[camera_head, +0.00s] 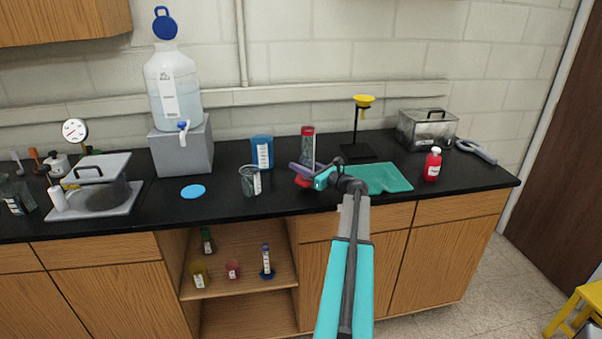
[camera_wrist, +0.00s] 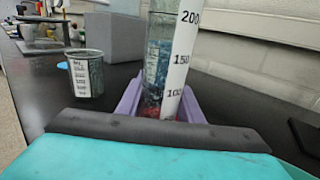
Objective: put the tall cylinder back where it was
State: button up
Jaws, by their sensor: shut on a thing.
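The tall cylinder (camera_head: 308,145) is clear, with a red rim and a red base, and stands upright over the black counter, right of the middle. In the wrist view the cylinder (camera_wrist: 178,60) shows a white scale strip with numbers, and its top is cut off. My gripper (camera_head: 305,171) is shut on the lower part of the cylinder. Its purple fingers (camera_wrist: 160,103) lie on both sides of it in the wrist view. The base is partly hidden, and I cannot tell whether it touches the counter.
A clear beaker (camera_head: 250,181) and a blue container (camera_head: 262,152) stand left of the cylinder. A flat blue disc (camera_head: 193,192) lies further left. A teal tray (camera_head: 378,177), a funnel stand (camera_head: 358,151) and a red bottle (camera_head: 433,164) are to the right. Clear counter lies around the disc.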

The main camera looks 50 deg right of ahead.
jog(key=shift+f+p, duration=0.65)
jog(key=shift+f, duration=0.85)
jog(key=shift+f, duration=0.2)
jog(key=o, duration=1.1)
jog(key=shift+o, duration=0.2)
jog(key=shift+r, duration=0.25)
jog(key=shift+s+f, duration=0.15)
jog(key=shift+s, duration=0.2)
jog(key=s+b, duration=0.1)
jog(key=s, duration=0.2)
jog(key=s+b, duration=0.1)
jog(key=s, duration=0.2)
jog(key=s+b, duration=0.1)
jog(key=s, duration=0.3)
jog(key=shift+a, duration=0.25)
jog(key=shift+s+b, duration=0.4)
jog(key=shift+s, duration=0.25)
